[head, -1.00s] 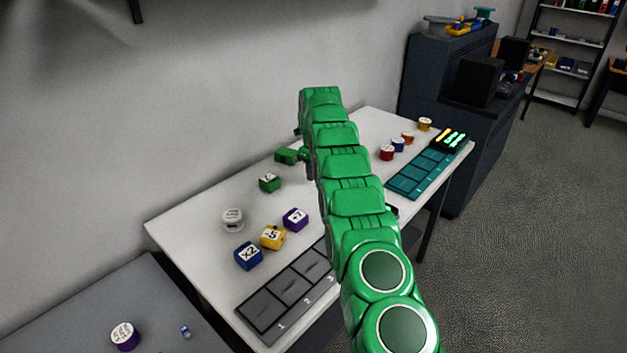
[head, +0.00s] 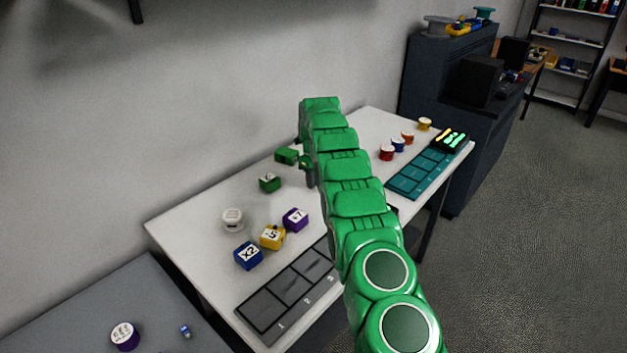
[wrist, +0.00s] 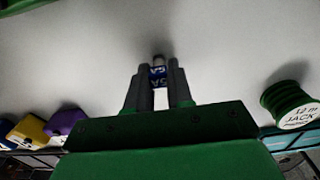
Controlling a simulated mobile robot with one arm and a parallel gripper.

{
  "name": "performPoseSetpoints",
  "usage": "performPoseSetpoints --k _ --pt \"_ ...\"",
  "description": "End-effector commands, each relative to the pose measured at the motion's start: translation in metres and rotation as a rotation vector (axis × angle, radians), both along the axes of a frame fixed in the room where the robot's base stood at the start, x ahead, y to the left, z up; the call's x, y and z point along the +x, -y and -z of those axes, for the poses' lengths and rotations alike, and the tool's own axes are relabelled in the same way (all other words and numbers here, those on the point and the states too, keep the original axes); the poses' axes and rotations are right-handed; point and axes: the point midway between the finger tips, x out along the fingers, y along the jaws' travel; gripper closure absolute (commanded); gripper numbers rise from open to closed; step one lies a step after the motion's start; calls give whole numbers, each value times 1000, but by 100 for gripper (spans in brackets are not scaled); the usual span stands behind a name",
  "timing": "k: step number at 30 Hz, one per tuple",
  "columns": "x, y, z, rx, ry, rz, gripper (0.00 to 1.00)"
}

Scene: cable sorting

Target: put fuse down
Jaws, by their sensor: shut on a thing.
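The fuse (wrist: 158,76) is a small blue cylinder with white lettering and a pale metal end. In the wrist view it stands between the two grey fingers of my gripper (wrist: 159,70), which is shut on it. The white tabletop (wrist: 220,45) lies beyond it; I cannot tell whether the fuse touches it. In the head view, my green arm reaches over the white table (head: 205,200), and the held fuse cannot be made out. Another small blue piece (head: 185,330) lies on the grey table at the lower left.
A green spool marked "12 m JACK" (wrist: 292,105) stands right of my gripper. A grey numbered tray (head: 290,288) lies at the front, a teal one (head: 420,175) farther right.

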Motion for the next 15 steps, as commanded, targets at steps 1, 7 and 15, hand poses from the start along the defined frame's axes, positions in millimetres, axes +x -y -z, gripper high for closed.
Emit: performPoseSetpoints --k 1,7,15 --pt "0 0 1 -1 -1 0 100" --pt "0 0 2 0 0 0 53" --pt "0 0 1 0 0 0 53"
